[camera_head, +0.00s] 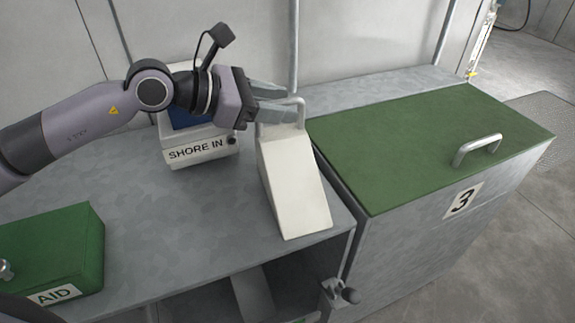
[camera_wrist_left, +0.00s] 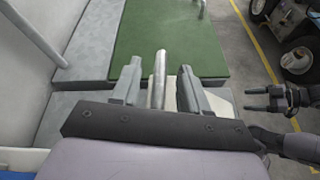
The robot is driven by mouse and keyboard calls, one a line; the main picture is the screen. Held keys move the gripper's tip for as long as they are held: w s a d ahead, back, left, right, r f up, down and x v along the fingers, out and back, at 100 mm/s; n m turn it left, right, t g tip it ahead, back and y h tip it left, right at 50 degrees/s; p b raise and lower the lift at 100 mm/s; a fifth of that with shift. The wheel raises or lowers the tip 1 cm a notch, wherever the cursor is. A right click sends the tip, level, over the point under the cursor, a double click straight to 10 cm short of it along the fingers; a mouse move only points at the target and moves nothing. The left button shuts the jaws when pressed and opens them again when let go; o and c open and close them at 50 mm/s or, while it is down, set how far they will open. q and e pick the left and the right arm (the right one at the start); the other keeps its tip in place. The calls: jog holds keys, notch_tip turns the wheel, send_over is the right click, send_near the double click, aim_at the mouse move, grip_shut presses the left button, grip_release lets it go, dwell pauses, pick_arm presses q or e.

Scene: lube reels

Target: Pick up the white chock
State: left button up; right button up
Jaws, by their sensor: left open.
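The white chock (camera_head: 293,180) is a wedge with a bar handle (camera_head: 300,113) on its top. It stands on the grey bench, near the edge beside the green-lidded box. My left gripper (camera_head: 284,98) reaches in from the left at the height of the handle. In the left wrist view the handle (camera_wrist_left: 159,78) lies between the two open fingers (camera_wrist_left: 159,70), with gaps at its sides. Most of the chock is hidden there by the gripper. My right gripper (camera_wrist_left: 262,98) shows at the right of the left wrist view, fingers apart and empty, away from the chock.
The SHORE IN unit (camera_head: 200,152) stands behind my left wrist, left of the chock. A green aid box (camera_head: 60,250) sits at the front left. The box marked 3 (camera_head: 400,150) has a metal lid handle (camera_head: 477,148). A vertical pole (camera_head: 293,45) rises behind the chock.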

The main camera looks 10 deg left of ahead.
pick_arm(q)
jog(key=shift+w+d+f, duration=0.1)
jog(key=shift+w+d, duration=0.1)
grip_shut()
dwell(1.2)
